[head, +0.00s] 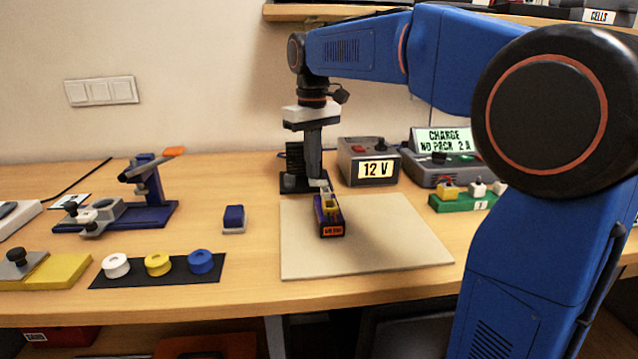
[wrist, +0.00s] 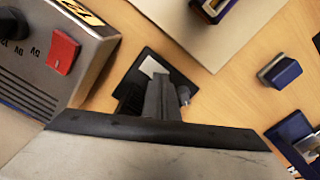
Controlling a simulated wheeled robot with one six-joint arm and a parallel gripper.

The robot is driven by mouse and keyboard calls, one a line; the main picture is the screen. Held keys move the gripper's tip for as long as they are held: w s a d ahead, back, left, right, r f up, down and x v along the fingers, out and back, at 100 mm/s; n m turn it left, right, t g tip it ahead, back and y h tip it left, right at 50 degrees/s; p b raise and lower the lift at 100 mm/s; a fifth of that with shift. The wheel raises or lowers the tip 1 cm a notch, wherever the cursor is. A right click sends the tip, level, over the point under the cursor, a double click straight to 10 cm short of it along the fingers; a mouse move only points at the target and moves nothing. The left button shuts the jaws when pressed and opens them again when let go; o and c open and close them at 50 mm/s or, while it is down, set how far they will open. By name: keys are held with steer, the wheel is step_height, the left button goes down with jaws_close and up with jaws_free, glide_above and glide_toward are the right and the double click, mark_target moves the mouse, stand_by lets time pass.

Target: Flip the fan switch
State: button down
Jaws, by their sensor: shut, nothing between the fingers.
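The black fan-like unit (head: 293,158) stands at the back of the bench, left of the 12 V box, partly hidden behind my gripper. Its dark base plate (wrist: 143,64) shows in the wrist view with a pale patch on it. A small silvery part (wrist: 184,91), perhaps the switch lever, shows just right of the fingers; I cannot tell whether they touch it. My gripper (head: 314,178) points down over the base, fingers shut and empty. The fingers also show in the wrist view (wrist: 159,85), hiding part of the base.
The grey 12 V supply (head: 357,172) with a red switch stands close to the right. A small blue block (head: 234,217) sits left of the mat. A blue stand (head: 145,213) is farther left.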

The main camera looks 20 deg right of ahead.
mark_target(313, 181)
steer(key=shift+f, duration=0.6)
stand_by(0.4)
step_height(313, 181, up, 7)
stand_by(1.0)
stand_by(0.4)
